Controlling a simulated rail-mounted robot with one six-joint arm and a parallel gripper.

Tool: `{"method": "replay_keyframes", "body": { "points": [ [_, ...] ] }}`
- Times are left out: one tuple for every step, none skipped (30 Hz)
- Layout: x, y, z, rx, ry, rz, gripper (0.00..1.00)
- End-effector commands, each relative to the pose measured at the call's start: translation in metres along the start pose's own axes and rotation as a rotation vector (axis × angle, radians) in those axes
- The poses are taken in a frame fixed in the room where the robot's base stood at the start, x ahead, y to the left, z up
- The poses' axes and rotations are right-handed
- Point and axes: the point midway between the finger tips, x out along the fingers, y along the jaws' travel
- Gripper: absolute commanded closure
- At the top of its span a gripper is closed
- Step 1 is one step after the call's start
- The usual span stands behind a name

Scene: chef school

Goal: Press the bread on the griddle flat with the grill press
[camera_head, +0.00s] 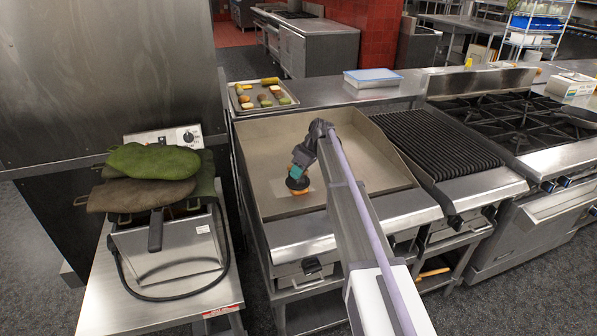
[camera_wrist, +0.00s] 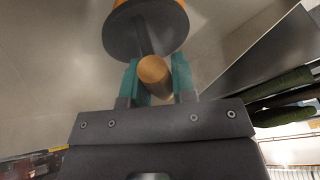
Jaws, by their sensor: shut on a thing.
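The grill press has a dark round plate (camera_head: 297,183) and a wooden handle (camera_wrist: 154,69). My gripper (camera_head: 299,170) is over the griddle (camera_head: 270,150), its teal fingers (camera_wrist: 157,80) shut on either side of the handle. In the wrist view the handle's end faces the camera and the press plate (camera_wrist: 125,38) lies beyond it. The orange-brown bread (camera_head: 300,191) shows in part just under the plate, and its edge also shows at the top of the wrist view (camera_wrist: 128,3). I cannot tell whether plate and bread touch. A pale rectangular patch lies around the bread.
A ribbed grill (camera_head: 435,138) and a burner range (camera_head: 515,115) stand to the right. A tray of food pieces (camera_head: 246,97) and a blue-lidded box (camera_head: 373,76) are behind. A fryer with green and brown cloth-like items (camera_head: 155,163) stands left. Metal walls edge the griddle.

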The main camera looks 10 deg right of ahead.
Motion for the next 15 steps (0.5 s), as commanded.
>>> {"method": "replay_keyframes", "body": {
  "points": [
    [0.0,0.0,0.0,0.0,-0.002,0.001,1.0],
    [0.0,0.0,0.0,0.0,-0.002,0.001,1.0],
    [-0.002,0.0,-0.001,0.0,-0.002,0.001,1.0],
    [-0.004,-0.001,-0.001,0.0,-0.001,0.001,1.0],
    [-0.006,-0.001,-0.002,0.0,-0.001,0.001,1.0],
    [-0.01,-0.002,-0.004,0.0,-0.001,0.001,1.0],
    [-0.013,-0.003,-0.005,0.0,-0.001,0.001,1.0],
    [-0.016,-0.003,-0.006,0.0,-0.001,0.001,1.0],
    [-0.02,-0.004,-0.008,0.0,-0.001,0.0,1.0],
    [-0.022,-0.005,-0.009,0.0,-0.001,0.0,1.0],
    [-0.025,-0.005,-0.01,0.0,0.0,0.0,1.0],
    [-0.029,-0.006,-0.012,0.0,0.0,0.0,1.0],
    [-0.031,-0.007,-0.013,0.0,0.0,0.0,1.0],
    [-0.034,-0.007,-0.014,0.0,0.0,0.0,1.0],
    [-0.037,-0.008,-0.015,0.0,0.0,0.0,1.0]
  ]
}}
